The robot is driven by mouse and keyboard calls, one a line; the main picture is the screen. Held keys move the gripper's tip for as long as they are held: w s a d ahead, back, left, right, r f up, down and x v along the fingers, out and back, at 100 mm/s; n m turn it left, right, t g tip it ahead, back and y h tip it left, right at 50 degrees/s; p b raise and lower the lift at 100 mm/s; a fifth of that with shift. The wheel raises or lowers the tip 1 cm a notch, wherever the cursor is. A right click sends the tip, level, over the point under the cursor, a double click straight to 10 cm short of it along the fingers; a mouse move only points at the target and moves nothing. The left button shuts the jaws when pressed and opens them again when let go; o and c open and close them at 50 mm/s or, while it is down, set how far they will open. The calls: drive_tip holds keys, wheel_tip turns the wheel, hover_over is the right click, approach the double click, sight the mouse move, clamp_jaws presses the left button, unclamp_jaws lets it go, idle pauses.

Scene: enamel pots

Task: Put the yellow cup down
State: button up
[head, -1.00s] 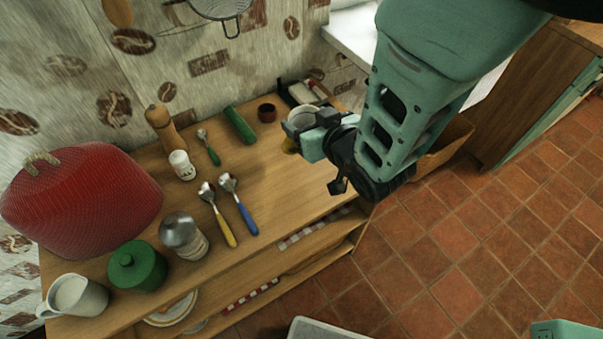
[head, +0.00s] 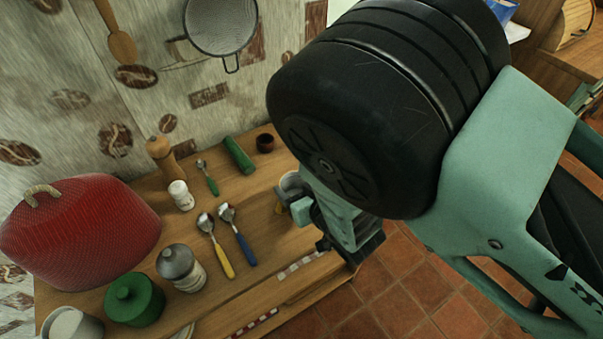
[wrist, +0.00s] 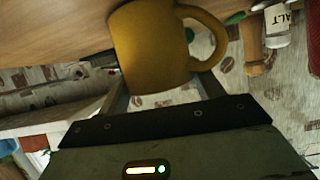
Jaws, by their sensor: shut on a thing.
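The yellow cup (wrist: 150,45) is held in my gripper (wrist: 163,88), whose fingers show on either side of it in the wrist view. Its handle points right there. In the head view the cup (head: 279,209) is mostly hidden behind my gripper (head: 297,200); its pale inside and a bit of yellow wall show. It looks about upright, with its opening up, over the right part of the wooden counter (head: 150,235). I cannot tell whether its base touches the wood.
A blue-handled spoon (head: 243,246) and a yellow-handled spoon (head: 222,258) lie left of the cup. A dark red bowl (head: 265,143) and a green roll (head: 239,155) are behind. A salt shaker (head: 181,195) and green pot (head: 134,300) stand further left. Bare wood lies between spoons and cup.

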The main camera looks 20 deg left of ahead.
drive_tip(key=o, duration=1.1)
drive_tip(key=shift+f, duration=0.1)
drive_tip(key=shift+r, duration=0.2)
drive_tip(key=shift+s+d, duration=0.25)
drive_tip(key=shift+d, duration=0.05)
drive_tip(key=b+v, duration=0.2)
drive_tip(key=v, duration=0.9)
drive_tip(key=shift+s+r, duration=0.1)
drive_tip(key=shift+r, duration=0.05)
